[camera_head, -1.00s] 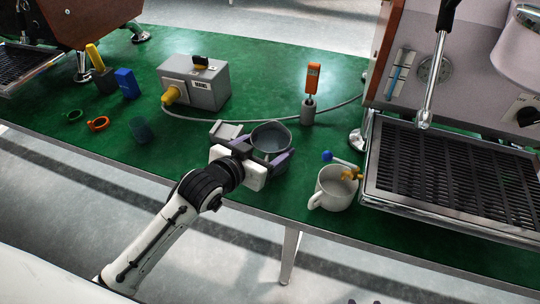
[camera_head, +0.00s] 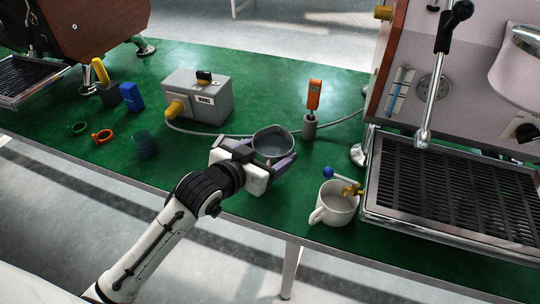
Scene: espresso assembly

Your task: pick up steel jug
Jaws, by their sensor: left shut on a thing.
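The steel jug (camera_head: 273,144) is a grey, open-topped vessel near the front edge of the green table, in the middle of the head view. My left gripper (camera_head: 272,164) reaches in from the lower left and is shut on the jug, with its fingers along the jug's sides. The jug looks upright. Its lower part is hidden by the gripper, and I cannot tell whether its base touches the table. My right gripper is not in view.
A white mug (camera_head: 335,204) with a blue-and-yellow item in it stands to the right, beside the espresso machine's drip tray (camera_head: 450,190). Behind are a grey box (camera_head: 199,95) with a cable and an orange-topped device (camera_head: 313,97). Small coloured parts lie left.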

